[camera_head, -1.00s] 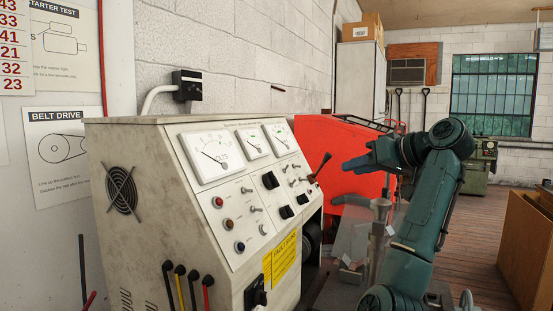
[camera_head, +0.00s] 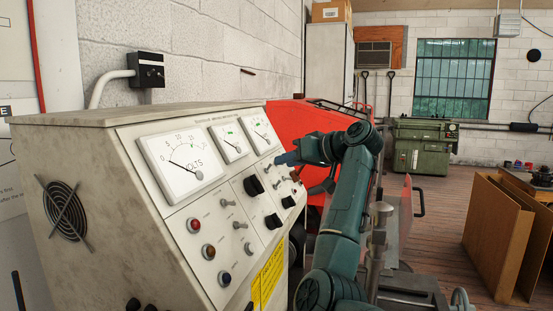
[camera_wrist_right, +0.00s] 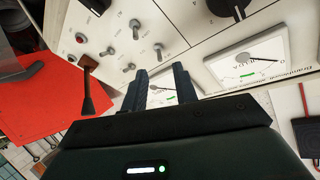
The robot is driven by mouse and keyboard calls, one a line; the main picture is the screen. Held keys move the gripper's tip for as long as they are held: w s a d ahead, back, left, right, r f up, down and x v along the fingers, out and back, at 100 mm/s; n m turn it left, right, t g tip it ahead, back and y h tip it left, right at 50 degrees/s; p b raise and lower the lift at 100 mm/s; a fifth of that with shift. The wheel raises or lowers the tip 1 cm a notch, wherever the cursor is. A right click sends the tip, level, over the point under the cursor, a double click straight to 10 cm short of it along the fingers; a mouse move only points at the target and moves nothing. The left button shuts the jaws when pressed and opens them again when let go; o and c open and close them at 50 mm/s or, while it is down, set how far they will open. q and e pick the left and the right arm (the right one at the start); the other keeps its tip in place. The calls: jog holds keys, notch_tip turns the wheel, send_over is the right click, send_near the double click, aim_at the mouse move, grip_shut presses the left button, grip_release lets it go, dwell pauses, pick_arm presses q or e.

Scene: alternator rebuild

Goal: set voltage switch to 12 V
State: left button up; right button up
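The grey-white test bench has a sloped panel (camera_head: 190,222) with black rotary knobs: a large one (camera_head: 254,186), a lower one (camera_head: 273,221) and one further right (camera_head: 288,202). Labels are too small to read, so I cannot tell which control is the voltage switch. My right gripper (camera_head: 283,159) is in front of the panel's far end, near small toggle switches. In the right wrist view its fingers (camera_wrist_right: 160,76) are apart, with a meter (camera_wrist_right: 160,95) showing between them and nothing held. A black knob (camera_wrist_right: 228,8) is at that view's top edge. My left gripper is out of view.
Several metal toggles (camera_wrist_right: 135,30) and a long lever (camera_wrist_right: 88,90) stand out from the panel close to the right gripper. A red machine (camera_head: 292,113) is just behind. Brown boards (camera_head: 497,235) stand at right, with open floor between.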

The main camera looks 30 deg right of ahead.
aim_at(269, 167)
jog(key=shift+p+x, duration=0.5)
jog(key=shift+x, duration=1.9)
grip_shut()
